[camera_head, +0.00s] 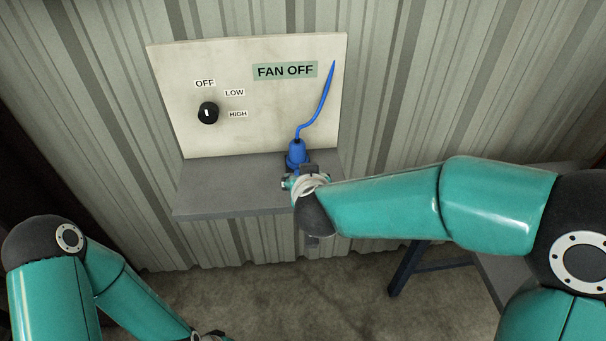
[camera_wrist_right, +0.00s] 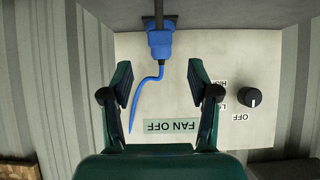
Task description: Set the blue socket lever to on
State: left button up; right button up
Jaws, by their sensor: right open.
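The blue socket (camera_head: 296,153) sits on a grey shelf against a pale panel, with a blue cable (camera_head: 322,101) curving up from it. It also shows in the right wrist view (camera_wrist_right: 160,43), where a dark bar (camera_wrist_right: 158,9) runs from it to the top edge; I cannot tell if this is the lever. My right gripper (camera_wrist_right: 158,72) is open and empty, its fingers short of the socket on either side in that view. In the head view the right wrist hides the socket's lower part. Only a bit of my left gripper (camera_head: 210,337) shows at the bottom edge.
The panel (camera_head: 220,135) bears a "FAN OFF" sign (camera_head: 285,71) and a black knob (camera_head: 208,113) marked OFF, LOW and HIGH. The grey shelf (camera_head: 222,190) is bare at left. A corrugated wall stands behind. A dark-legged table (camera_head: 440,256) is at right.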

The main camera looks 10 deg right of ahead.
jog(key=v, duration=0.2)
jog(key=shift+s+r, duration=0.2)
jog(key=shift+s, duration=0.15)
